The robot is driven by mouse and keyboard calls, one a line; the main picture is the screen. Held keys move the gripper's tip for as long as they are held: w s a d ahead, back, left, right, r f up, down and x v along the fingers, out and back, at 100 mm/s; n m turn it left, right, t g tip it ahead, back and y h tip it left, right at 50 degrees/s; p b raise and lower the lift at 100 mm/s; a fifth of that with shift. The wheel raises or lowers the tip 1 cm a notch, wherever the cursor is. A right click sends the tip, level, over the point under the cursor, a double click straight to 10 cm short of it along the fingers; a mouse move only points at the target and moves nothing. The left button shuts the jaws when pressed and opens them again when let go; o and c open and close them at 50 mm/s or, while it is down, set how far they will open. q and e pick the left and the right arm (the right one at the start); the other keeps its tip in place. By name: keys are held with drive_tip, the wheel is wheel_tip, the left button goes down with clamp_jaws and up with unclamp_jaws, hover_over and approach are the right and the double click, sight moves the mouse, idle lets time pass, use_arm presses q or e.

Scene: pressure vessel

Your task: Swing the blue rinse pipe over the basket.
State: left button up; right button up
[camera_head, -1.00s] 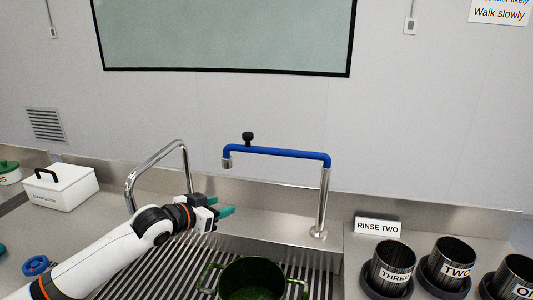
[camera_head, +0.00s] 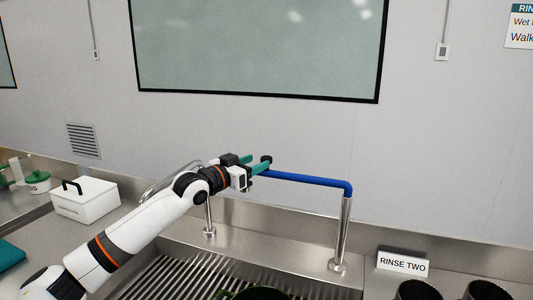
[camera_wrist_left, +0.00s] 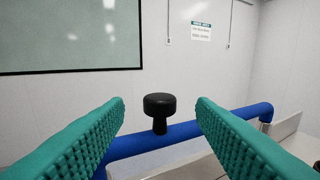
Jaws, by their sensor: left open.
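The blue rinse pipe (camera_head: 310,179) runs sideways from the top of an upright metal post (camera_head: 341,235). Its black knob (camera_head: 266,159) sticks up near its left end. In the left wrist view, the knob (camera_wrist_left: 160,105) stands between the two green fingers, with the blue pipe (camera_wrist_left: 150,140) crossing below it. My left gripper (camera_head: 255,164) is open at the knob, with a gap on both sides. It hides the pipe's left end in the head view. The dark green basket (camera_head: 256,293) shows only its rim at the bottom edge. My right gripper is out of view.
A metal faucet (camera_head: 209,218) stands behind my left arm. The slatted sink grate (camera_head: 180,273) lies below. A RINSE TWO sign (camera_head: 402,263) and dark cups (camera_head: 418,290) are at the right. A white lidded box (camera_head: 85,200) is at the left.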

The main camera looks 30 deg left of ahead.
sight(263, 159)
use_arm(q)
drive_tip(key=shift+w+d+p, duration=0.25)
drive_tip(key=shift+w+p, duration=0.1)
drive_tip(key=shift+w, duration=1.05)
drive_tip(key=shift+w+d+p, duration=0.2)
drive_tip(key=shift+w+p, duration=0.1)
drive_tip(key=shift+w, duration=1.05)
drive_tip(key=shift+c, duration=0.3)
clamp_jaws()
